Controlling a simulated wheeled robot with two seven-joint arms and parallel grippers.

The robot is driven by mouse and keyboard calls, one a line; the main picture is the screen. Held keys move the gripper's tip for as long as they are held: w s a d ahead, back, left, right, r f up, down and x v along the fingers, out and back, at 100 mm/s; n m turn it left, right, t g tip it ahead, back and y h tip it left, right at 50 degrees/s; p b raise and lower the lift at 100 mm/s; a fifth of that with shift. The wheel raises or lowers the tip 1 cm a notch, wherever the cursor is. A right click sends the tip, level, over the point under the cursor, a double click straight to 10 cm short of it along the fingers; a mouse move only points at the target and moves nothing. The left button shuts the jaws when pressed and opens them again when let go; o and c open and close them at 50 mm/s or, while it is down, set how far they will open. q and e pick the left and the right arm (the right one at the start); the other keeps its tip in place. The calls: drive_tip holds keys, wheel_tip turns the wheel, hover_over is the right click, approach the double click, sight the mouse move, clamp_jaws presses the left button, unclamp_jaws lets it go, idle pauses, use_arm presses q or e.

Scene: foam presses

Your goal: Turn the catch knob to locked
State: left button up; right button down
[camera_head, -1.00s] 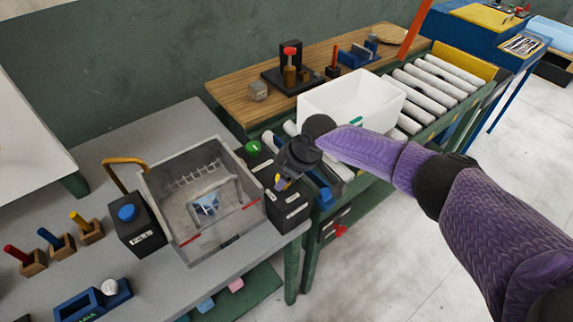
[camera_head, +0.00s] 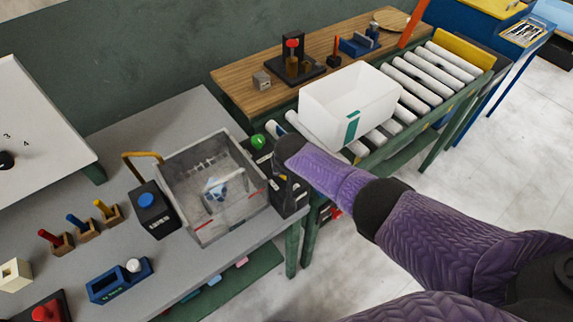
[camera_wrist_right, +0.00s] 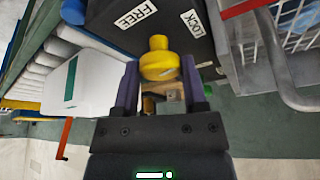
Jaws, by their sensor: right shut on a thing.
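The yellow catch knob (camera_wrist_right: 160,62) shows in the right wrist view, on a black box (camera_wrist_right: 180,35) with the labels FREE and LOCK. FREE is at the picture's upper left and LOCK at its upper right. A pale mark is on the knob, but I cannot tell which label it points to. My right gripper (camera_wrist_right: 160,82) has a finger on each side of the knob and is shut on it. In the head view my right gripper (camera_head: 287,176) is at the black box (camera_head: 290,202) and hides the knob. My left gripper is not in view.
A green knob (camera_head: 258,141) is close behind my gripper. A white tub (camera_head: 325,100) sits on the roller conveyor (camera_head: 450,62). A black box with a blue button (camera_head: 147,200) is left of the bin.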

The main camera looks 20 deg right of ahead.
drive_tip(key=shift+a+m+h, duration=0.1)
drive_tip(key=shift+m+h, duration=0.5)
drive_tip(key=shift+m, duration=1)
drive_tip(key=shift+w+r+m, duration=0.1)
drive_tip(key=shift+m, duration=0.2)
drive_tip(key=shift+c, duration=0.7)
unclamp_jaws()
drive_tip(key=p+v, duration=0.7)
drive_tip(key=v, duration=0.3)
drive_tip(key=shift+w, duration=0.1)
